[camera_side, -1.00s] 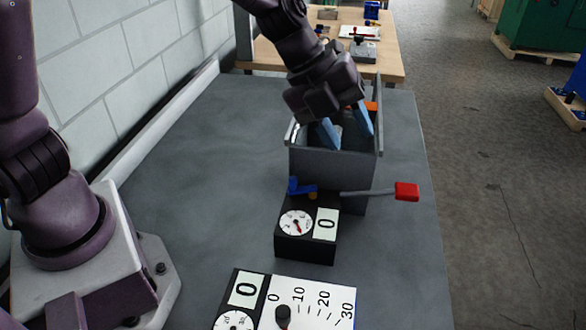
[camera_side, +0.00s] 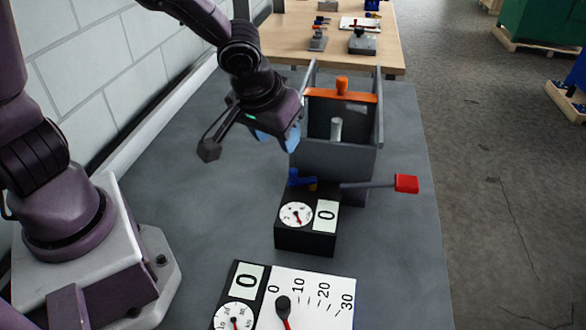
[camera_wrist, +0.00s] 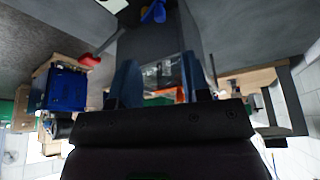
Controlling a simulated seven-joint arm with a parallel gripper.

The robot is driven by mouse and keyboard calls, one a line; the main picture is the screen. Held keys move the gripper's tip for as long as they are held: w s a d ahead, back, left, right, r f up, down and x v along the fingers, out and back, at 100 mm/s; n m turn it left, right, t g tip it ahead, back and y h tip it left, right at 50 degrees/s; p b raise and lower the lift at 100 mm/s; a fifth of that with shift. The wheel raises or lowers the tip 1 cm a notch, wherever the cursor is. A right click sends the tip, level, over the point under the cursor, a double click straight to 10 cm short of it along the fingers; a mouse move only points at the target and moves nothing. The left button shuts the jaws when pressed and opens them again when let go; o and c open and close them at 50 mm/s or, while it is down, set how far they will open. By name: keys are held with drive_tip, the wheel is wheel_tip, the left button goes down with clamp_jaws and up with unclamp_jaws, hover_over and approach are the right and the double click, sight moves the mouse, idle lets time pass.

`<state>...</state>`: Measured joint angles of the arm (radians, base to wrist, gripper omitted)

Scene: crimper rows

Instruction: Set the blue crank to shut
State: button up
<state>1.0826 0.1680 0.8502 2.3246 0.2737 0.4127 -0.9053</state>
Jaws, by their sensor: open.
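The blue crank (camera_side: 297,178) sits on top of the black dial box at its back left, beside a small brass-coloured part. It also shows at the top edge of the wrist view (camera_wrist: 154,11), partly cut off. Its exact angle is hard to read. My gripper (camera_side: 277,139) is open and empty, above and slightly left of the crank, in front of the grey bin's left side. In the wrist view its two blue fingers (camera_wrist: 158,80) stand apart with nothing between them.
The grey bin (camera_side: 333,160) with an orange-handled bar (camera_side: 342,94) stands behind the dial box (camera_side: 305,242). A red-ended lever (camera_side: 405,183) sticks out right. A second dial panel with a scale (camera_side: 312,292) lies in front. The grey table's left is clear.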

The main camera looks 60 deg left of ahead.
sight(293, 169)
drive_tip(key=x, duration=1.2)
drive_tip(key=shift+w+f, duration=0.15)
drive_tip(key=shift+w, duration=0.05)
drive_tip(key=shift+a, duration=0.1)
clamp_jaws()
